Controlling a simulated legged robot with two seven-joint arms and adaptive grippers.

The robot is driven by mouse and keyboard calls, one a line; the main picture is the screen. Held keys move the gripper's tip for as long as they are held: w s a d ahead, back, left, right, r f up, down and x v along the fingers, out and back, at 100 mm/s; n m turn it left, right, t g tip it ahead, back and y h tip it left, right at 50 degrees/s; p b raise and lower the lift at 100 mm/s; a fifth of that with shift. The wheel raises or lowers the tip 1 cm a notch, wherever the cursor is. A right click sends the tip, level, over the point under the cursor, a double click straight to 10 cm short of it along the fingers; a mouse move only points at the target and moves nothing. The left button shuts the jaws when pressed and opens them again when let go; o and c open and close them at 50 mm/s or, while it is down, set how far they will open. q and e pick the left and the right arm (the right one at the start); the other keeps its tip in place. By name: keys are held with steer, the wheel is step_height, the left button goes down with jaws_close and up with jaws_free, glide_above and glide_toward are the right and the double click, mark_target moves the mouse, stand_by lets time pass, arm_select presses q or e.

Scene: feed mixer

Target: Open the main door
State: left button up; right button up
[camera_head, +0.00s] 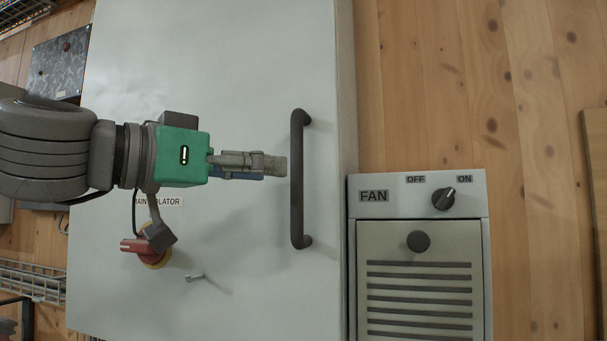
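The main door (230,70) is a pale grey cabinet front that fills the middle of the head view and looks shut. Its dark bar handle (297,180) stands upright near the door's right edge. My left gripper (283,166) reaches in from the left, with its fingertips at the left side of the handle's middle. I cannot tell whether they touch it. The fingers are seen edge-on and overlap, so their opening is hidden. A red and yellow isolator switch (150,247) sits lower left, its label partly covered by my gripper. My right gripper is not in view.
A fan box (417,250) with an OFF/ON knob (444,199) stands right of the door. A small metal key or lever (195,277) sticks out below my gripper. Wire trays (33,280) are at the left. Behind is a wooden wall (440,80).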

mark_target(292, 173)
arm_select(q)
steer(key=x, duration=0.5)
steer(key=shift+w+a+p, duration=0.15)
steer(key=shift+w+p, duration=0.2)
steer(key=shift+w, duration=0.15)
steer(key=shift+d, duration=0.45)
jaws_close()
